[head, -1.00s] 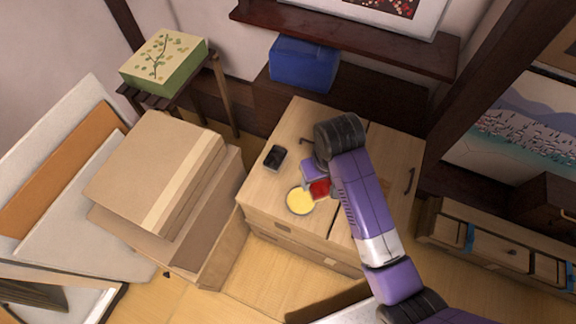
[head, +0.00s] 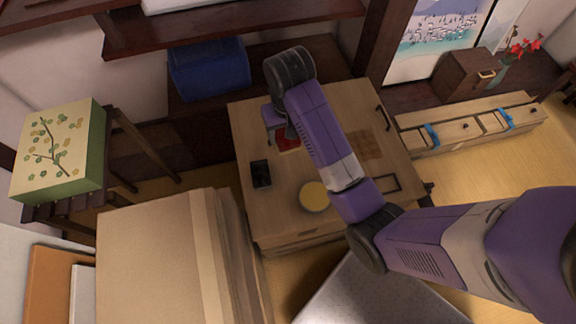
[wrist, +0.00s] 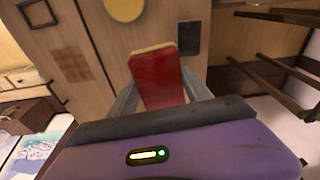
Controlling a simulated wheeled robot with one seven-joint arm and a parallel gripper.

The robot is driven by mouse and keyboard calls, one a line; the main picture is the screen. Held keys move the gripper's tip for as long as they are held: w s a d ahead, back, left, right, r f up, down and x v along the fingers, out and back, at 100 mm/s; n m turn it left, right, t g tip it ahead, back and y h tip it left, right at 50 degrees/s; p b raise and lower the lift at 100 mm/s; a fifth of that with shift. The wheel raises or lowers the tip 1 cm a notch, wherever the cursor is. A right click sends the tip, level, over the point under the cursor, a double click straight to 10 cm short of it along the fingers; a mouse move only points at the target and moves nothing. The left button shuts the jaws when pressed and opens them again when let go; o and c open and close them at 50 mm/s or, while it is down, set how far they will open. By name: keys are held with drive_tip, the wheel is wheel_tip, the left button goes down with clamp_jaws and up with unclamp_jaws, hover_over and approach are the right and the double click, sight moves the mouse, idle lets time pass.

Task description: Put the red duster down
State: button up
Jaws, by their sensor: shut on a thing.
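The red duster (wrist: 160,82) is a red block with a pale tan edge at its far end, seen in the wrist view. My gripper (wrist: 160,92) is shut on it, with a grey finger on each side. In the head view the duster (head: 288,138) shows as a small red patch, mostly hidden by my gripper (head: 281,128) and wrist. It is over the back part of the light wooden cabinet top (head: 246,125). I cannot tell whether it touches the surface.
On the cabinet top are a black holder (head: 261,173), a yellow disc (head: 314,195), a brown square (head: 362,145) and a dark frame (head: 383,184). Cardboard boxes (head: 155,250) stand at the left. A blue bin (head: 209,70) and a shelf (head: 230,28) are behind.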

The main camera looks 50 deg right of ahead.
sight(290, 167)
drive_tip(key=shift+s+d+f+m, duration=0.1)
drive_tip(key=shift+d+f+m, duration=0.1)
drive_tip(key=shift+d, duration=0.2)
drive_tip(key=shift+d+f+m, duration=0.15)
drive_tip(key=shift+d+m, duration=0.05)
drive_tip(key=shift+d, duration=0.15)
drive_tip(key=shift+s+d+f, duration=0.1)
drive_tip(key=shift+d+f, duration=0.15)
drive_tip(key=shift+f, duration=0.05)
wheel_tip(290, 167, down, 19)
drive_tip(key=shift+b, duration=1.2)
drive_tip(key=shift+f, duration=0.1)
drive_tip(key=o, duration=1.4)
drive_tip(key=shift+o, duration=0.2)
